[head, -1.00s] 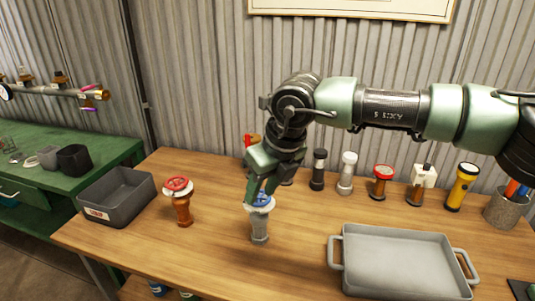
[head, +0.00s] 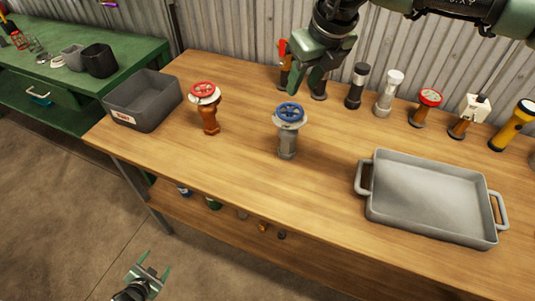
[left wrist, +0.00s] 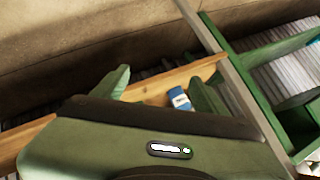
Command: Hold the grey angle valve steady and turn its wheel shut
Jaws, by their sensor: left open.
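The grey angle valve (head: 287,146) stands upright on the wooden bench, with its blue wheel (head: 290,112) on top. My right gripper (head: 303,88) hangs above and just behind the wheel, apart from it; its fingertips look spread with nothing between them. My left gripper (head: 148,270) is open and empty, low in front of the bench over the floor. In the left wrist view the open fingers (left wrist: 157,85) frame a lower shelf edge and a blue can, not the valve.
An orange valve with a red wheel (head: 208,112) stands left of the grey one. A grey bin (head: 144,112) is at the bench's left end, and a grey tray (head: 432,195) lies at right. Several fittings and a yellow torch (head: 512,126) line the back.

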